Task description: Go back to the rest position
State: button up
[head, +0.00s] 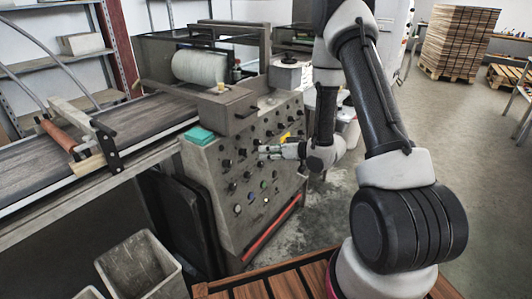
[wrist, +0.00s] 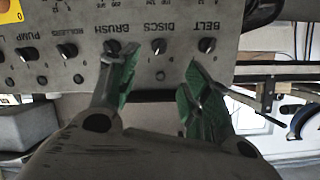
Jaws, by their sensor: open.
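My gripper (head: 264,152) is in front of the sloped grey control panel (head: 223,160) in the head view, with my arm reaching in from the right. In the wrist view the two green-padded fingers of my gripper (wrist: 160,75) are apart, with nothing between them. They point at the panel (wrist: 75,82), whose lettering appears upside down. Black knobs labelled BRUSH, DISCS (wrist: 159,46) and BELT (wrist: 206,45) lie just beyond the fingertips. The left finger partly overlaps the area under the BRUSH knob (wrist: 112,47). I cannot tell whether a fingertip touches the panel.
The conveyor belt (head: 140,118) runs to the left of the machine. A teal block (head: 200,136) sits on the panel's upper left corner. Grey bins (head: 140,265) stand at the lower left. A wooden slatted surface (head: 250,290) is in front. Open floor lies to the right, near stacked pallets (head: 458,42).

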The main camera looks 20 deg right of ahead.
dwell(0.3)
jog(key=s+d+f+g+h, duration=0.6)
jog(key=s+d+f, duration=0.3)
jog(key=s, duration=0.1)
jog(key=s+d+r+m+g+h, duration=0.1)
jog(key=s+d+r+g+h, duration=0.15)
jog(key=s+d+r, duration=0.25)
jog(key=s+a+r+m, duration=0.1)
jog(key=s+a+r, duration=0.1)
jog(key=s+r, duration=0.4)
jog(key=s+a+r+t, duration=0.1)
jog(key=s+r, duration=0.6)
jog(key=r, duration=0.8)
jog(key=s+a+r+m+t, duration=0.1)
jog(key=s+a+r, duration=0.1)
jog(key=s+r, duration=0.5)
notch_tip(320, 180, up, 4)
jog(key=shift+a+m, duration=0.3)
jog(key=shift+a, duration=0.05)
